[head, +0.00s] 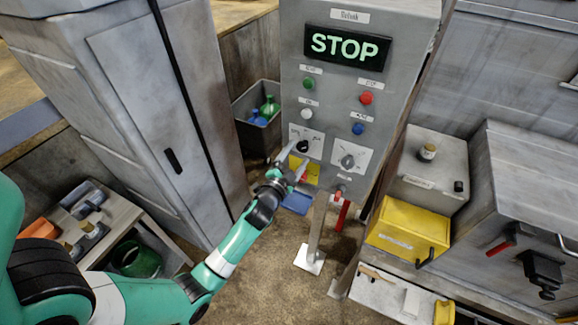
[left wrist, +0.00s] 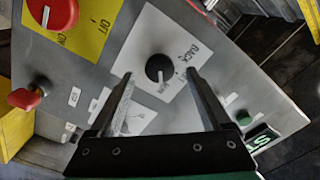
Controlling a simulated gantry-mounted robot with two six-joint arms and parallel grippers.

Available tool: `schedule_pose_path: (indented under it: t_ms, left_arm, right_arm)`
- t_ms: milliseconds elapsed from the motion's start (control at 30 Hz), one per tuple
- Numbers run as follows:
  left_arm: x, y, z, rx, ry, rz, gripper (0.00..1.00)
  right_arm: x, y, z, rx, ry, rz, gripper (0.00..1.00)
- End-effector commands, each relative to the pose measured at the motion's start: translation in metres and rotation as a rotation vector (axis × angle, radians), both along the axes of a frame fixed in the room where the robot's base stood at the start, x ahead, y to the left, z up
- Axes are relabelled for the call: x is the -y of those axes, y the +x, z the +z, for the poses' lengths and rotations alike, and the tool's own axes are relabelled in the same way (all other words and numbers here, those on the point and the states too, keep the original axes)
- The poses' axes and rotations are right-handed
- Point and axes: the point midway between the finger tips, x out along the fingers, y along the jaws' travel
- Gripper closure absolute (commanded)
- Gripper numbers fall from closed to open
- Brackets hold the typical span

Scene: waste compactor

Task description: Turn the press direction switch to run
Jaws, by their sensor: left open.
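The press direction switch is a round black knob (head: 302,146) on a white plate low on the left of the grey control panel (head: 292,70). In the left wrist view the black knob (left wrist: 158,68) sits on its white plate (left wrist: 150,30), where the word BACK is readable. A small light mark shows on the knob; its exact setting is hard to tell. My left gripper (head: 294,162) is open just below the knob in the head view. In the left wrist view its fingertips (left wrist: 159,75) lie on either side of the knob; contact is not clear. My right gripper is out of view.
The panel display (head: 348,46) reads STOP. Green, red, white and blue buttons and a grey dial (head: 348,161) are close by. A yellow plate with a red knob (left wrist: 52,12) lies beside the switch. A grey cabinet (head: 150,100) stands left; a yellow box (head: 408,231) stands right.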

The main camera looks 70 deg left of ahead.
Motion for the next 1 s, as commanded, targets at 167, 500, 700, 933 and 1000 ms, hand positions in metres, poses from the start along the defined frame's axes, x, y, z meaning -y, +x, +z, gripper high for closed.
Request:
schedule_pose_path:
  t_ms: [167,500,700,933,1000]
  left_arm:
    - [0.029,-0.034,-0.002,-0.003,-0.002,-0.002,0.18]
    - [0.062,-0.072,-0.001,0.0,-0.001,-0.001,0.18]
    - [0.063,-0.073,0.0,0.0,-0.001,-0.001,0.18]
    - [0.062,-0.073,0.0,-0.001,-0.001,-0.001,0.18]
    - [0.062,-0.073,0.0,-0.001,-0.001,-0.001,0.18]
  right_arm:
    - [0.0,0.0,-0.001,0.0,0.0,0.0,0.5]
    - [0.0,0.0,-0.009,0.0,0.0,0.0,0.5]
    - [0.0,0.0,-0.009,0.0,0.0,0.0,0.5]
    - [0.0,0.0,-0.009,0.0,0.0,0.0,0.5]
    - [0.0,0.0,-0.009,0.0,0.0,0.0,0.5]
